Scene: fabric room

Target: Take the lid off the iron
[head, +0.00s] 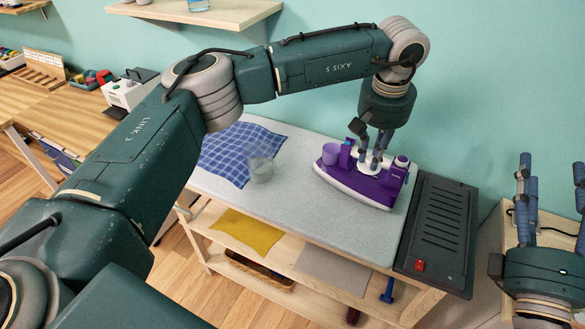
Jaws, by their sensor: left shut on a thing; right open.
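The purple iron (385,192) with a pale sole edge rests on the grey ironing surface, toward its right end. A round purple cup-like part (331,154) stands at the iron's left end; I cannot tell whether it is the lid. My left gripper (371,162) reaches down from above and is shut on a part at the middle of the iron's top. The fingers hide that part, so I cannot tell whether it is handle or lid. My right gripper (552,180) is open and empty at the right edge, apart from the iron.
A clear glass (260,165) stands beside a blue checked cloth (225,158) on the ironing surface (300,215). A dark panel with a red switch (437,225) borders its right end. A yellow cloth (247,232) lies on the shelf below. The front middle of the surface is clear.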

